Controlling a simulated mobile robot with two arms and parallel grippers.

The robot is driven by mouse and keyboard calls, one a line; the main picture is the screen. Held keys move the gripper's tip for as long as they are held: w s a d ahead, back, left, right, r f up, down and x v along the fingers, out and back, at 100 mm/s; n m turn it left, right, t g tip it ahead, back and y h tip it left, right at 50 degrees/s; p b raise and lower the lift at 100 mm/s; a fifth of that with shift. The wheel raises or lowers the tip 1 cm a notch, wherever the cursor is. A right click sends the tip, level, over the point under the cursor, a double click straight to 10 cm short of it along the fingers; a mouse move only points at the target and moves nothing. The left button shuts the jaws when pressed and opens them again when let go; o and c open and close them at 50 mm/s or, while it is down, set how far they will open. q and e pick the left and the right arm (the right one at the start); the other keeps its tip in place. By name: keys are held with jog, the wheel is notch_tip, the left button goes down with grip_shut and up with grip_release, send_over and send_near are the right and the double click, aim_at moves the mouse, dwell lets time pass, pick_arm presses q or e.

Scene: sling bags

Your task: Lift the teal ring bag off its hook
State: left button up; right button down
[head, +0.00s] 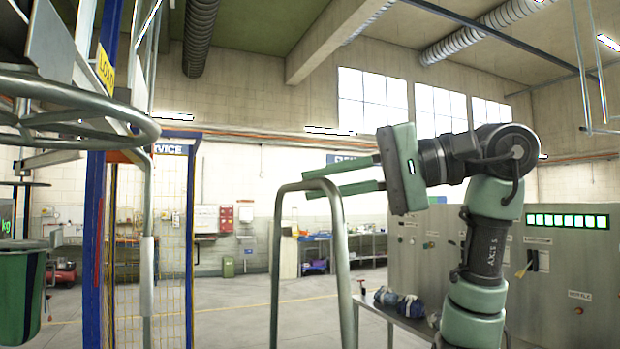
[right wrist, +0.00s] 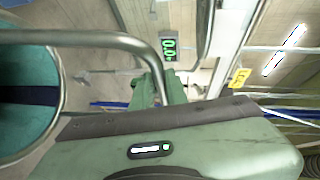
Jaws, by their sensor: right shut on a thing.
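My right gripper (head: 318,181) is closed around the top bend of a grey tube arch (head: 336,215) in the head view. The right wrist view shows the same tube (right wrist: 90,40) bending down to the gripper's green fingers (right wrist: 160,92). A round rim with a teal, dark-banded surface (right wrist: 22,75) inside shows at that view's left edge. It looks like the teal ring bag, but how the tube joins it is out of view. I cannot make out its hook. A green bag-like container (head: 20,292) is partly visible at the head view's lower left. My left gripper is not in view.
A large grey metal ring (head: 150,125) juts in at the upper left, near a blue post (head: 95,200) with a yellow sign. Grey cabinets (head: 570,265) stand at the right, beside a bench with bundles (head: 400,303). Open floor (head: 240,315) lies in the middle.

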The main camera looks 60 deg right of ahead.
jog(key=shift+s+d+p, duration=0.25)
jog(key=shift+s+d, duration=0.45)
jog(key=shift+d, duration=0.3)
jog(key=shift+s+d+p, duration=0.25)
jog(key=shift+s+d, duration=0.4)
jog(key=shift+d, duration=0.3)
